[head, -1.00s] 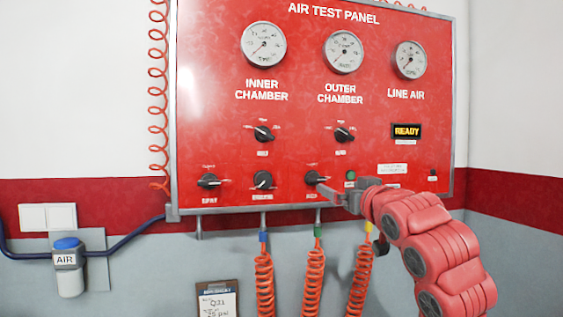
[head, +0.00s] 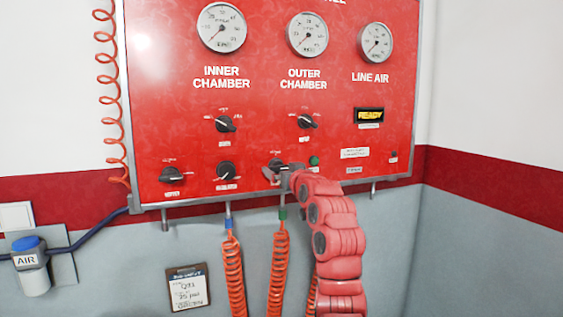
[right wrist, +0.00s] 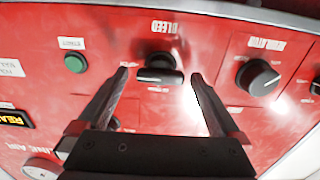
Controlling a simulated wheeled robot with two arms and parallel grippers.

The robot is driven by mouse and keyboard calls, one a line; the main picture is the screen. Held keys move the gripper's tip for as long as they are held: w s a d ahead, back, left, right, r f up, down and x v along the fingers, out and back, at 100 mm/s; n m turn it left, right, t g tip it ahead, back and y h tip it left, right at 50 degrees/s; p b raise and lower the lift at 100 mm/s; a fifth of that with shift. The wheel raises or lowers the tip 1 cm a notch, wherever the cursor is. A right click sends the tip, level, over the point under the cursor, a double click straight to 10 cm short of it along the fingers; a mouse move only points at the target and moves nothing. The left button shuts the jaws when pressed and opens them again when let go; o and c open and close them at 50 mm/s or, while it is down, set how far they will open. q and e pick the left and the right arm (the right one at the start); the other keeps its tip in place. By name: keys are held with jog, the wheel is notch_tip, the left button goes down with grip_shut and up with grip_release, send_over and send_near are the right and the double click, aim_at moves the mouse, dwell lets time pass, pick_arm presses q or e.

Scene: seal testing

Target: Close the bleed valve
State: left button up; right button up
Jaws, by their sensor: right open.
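The bleed valve is a black knob (head: 276,164) in the bottom row of the red air test panel (head: 260,135). In the right wrist view, turned upside down, the bleed knob (right wrist: 160,74) sits under its "BLEED" label with its bar lying roughly crosswise. My right gripper (head: 271,174) is at this knob in the head view and partly covers it. In the right wrist view my right gripper (right wrist: 159,76) is open, with one fingertip on each side of the knob and a visible gap to both. My left gripper is not in view.
A green button (right wrist: 75,63) and the neighbouring regulator knob (right wrist: 258,77) flank the bleed knob. Coiled orange hoses (head: 278,270) hang below the panel. A clipboard (head: 188,288) hangs on the wall. A lit READY display (head: 369,115) is at right.

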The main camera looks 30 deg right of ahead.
jog(key=shift+w+r, duration=0.1)
jog(key=shift+w, duration=0.15)
jog(key=shift+w, duration=0.1)
jog(key=shift+c, duration=0.2)
jog(key=c, duration=1.3)
jog(key=shift+o, duration=0.2)
jog(key=shift+n+b, duration=5.85)
jog(key=shift+n, duration=3.15)
